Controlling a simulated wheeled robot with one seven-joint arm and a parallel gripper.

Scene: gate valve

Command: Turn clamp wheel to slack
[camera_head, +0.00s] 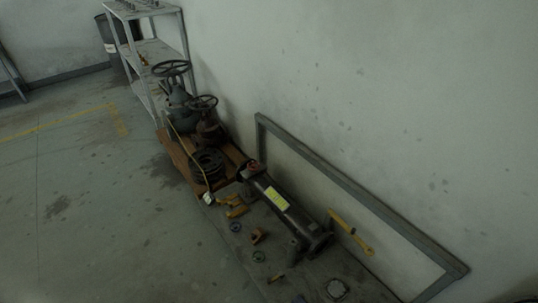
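A grey-green gate valve with a spoked handwheel (170,68) stands upright on a wooden pallet (178,150). A second, rusty brown valve with a smaller dark handwheel (203,102) stands just right of it. A dark cylindrical body (285,207) with a yellow label lies to the right of the pallet, with a reddish part (252,167) at its far end. I cannot tell which of these is the clamp wheel, and wheel positions are too small to read. My gripper is not in view.
A grey shelf rack (150,50) stands behind the valves. Yellow tools (236,208), a yellow wrench (350,233) and small round parts lie around the cylinder. A grey frame (345,185) runs along the wall. The floor (75,200) at left is clear.

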